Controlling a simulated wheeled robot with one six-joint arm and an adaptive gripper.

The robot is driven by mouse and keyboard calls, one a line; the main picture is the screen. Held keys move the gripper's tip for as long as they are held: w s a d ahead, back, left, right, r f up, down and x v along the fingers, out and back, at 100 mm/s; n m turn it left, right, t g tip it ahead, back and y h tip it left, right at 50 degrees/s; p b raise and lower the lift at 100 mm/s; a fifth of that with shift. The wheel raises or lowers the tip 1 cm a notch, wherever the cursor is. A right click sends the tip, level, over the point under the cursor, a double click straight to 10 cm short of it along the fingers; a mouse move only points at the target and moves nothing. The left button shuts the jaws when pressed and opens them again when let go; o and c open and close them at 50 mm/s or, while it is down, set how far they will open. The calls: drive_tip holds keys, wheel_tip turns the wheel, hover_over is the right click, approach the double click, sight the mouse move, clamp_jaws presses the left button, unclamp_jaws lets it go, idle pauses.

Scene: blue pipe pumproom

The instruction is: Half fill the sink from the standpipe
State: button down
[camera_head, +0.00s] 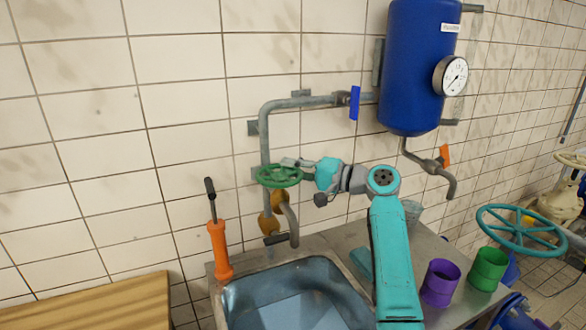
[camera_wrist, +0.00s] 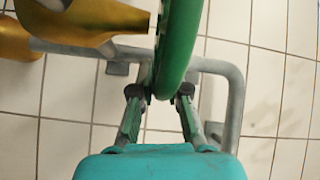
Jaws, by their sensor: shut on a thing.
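The standpipe's green handwheel (camera_head: 279,176) is on the brass valve body (camera_head: 270,222) at the wall. My gripper (camera_head: 303,163) is shut on the right side of its rim. In the wrist view the wheel's rim (camera_wrist: 178,45) runs between the fingers of my gripper (camera_wrist: 160,97). The grey spout (camera_head: 291,224) points down over the back of the sink, and I see no stream from it. The steel sink (camera_head: 343,274) looks bluish inside with a paler patch. I cannot tell the water level; my arm hides its right side.
An orange-handled tool (camera_head: 219,248) stands at the sink's back left corner. A purple cup (camera_head: 440,283) and a green cup (camera_head: 488,269) stand on the right of the counter, with a clear glass (camera_head: 411,212) behind. A blue tank (camera_head: 417,70) hangs above.

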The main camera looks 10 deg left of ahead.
drive_tip(key=shift+w+a+f+n+g+y, duration=0.1)
drive_tip(key=shift+a+n+g, duration=0.15)
drive_tip(key=shift+n+g, duration=0.5)
drive_tip(key=shift+w+a+r+n+g+y, duration=0.15)
drive_tip(key=shift+n+g, duration=0.25)
drive_tip(key=shift+g, duration=0.7)
drive_tip(key=shift+s+a+f+n+g+y, duration=0.15)
drive_tip(key=shift+a+n+g, duration=0.15)
drive_tip(key=shift+n+g, duration=0.45)
drive_tip(key=c, duration=1.2)
unclamp_jaws()
drive_tip(key=shift+w, duration=0.1)
drive_tip(key=d, duration=1.2)
drive_tip(key=shift+w, duration=0.4)
